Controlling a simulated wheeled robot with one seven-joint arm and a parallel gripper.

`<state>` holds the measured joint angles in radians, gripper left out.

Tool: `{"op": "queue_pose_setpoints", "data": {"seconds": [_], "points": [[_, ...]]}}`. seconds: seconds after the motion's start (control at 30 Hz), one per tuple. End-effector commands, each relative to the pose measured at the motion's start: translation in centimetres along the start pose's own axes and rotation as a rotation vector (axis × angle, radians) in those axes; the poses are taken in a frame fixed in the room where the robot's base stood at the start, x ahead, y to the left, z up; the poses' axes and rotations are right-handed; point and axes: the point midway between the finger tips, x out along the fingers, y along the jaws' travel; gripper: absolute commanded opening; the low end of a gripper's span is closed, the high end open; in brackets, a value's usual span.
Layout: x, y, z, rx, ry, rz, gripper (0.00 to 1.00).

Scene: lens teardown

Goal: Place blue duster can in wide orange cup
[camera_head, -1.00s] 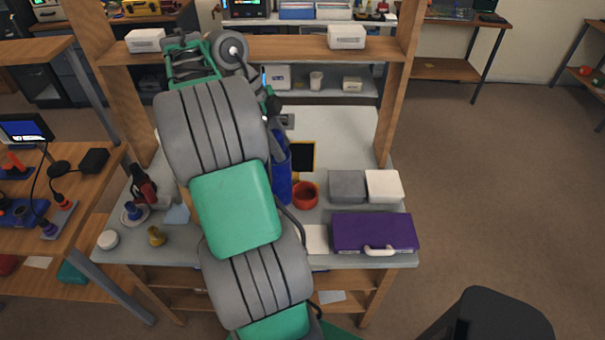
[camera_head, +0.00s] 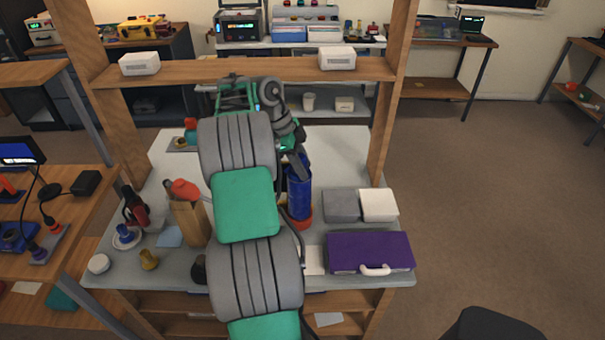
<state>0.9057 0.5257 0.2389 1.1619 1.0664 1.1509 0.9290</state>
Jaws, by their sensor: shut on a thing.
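The blue duster can (camera_head: 299,193) is upright near the middle of the white bench. My gripper (camera_head: 299,163) comes down from above and is shut on its upper end. The wide orange cup (camera_head: 304,223) shows as an orange-red band right at the can's lower end. The can covers most of the cup. From this view I cannot tell whether the can's base is inside the cup or just above or in front of it. My arm crosses the bench to the left of both.
A grey box (camera_head: 341,205) and a white box (camera_head: 379,204) sit right of the cup, with a purple case (camera_head: 370,251) in front. A wooden holder (camera_head: 190,222) stands left of my arm. A wooden shelf (camera_head: 270,72) spans behind.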

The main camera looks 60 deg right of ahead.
Motion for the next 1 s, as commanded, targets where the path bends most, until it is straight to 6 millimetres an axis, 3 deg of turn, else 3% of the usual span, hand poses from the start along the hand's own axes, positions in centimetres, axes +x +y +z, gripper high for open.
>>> {"op": "queue_pose_setpoints", "data": {"seconds": [0.03,0.17,0.53,0.57,0.8,1.0], "points": [[1.1,0.3,0.4,-0.003,0.002,0.008,0.0],[2.4,0.2,0.9,-0.003,0.002,0.006,0.0],[2.9,0.2,1.2,-0.002,0.001,0.005,0.0],[2.9,0.2,1.2,-0.003,0.001,0.006,0.4],[2.8,0.2,1.2,-0.003,0.001,0.006,0.6],[2.8,0.2,1.2,-0.003,0.001,0.006,0.6]]}}
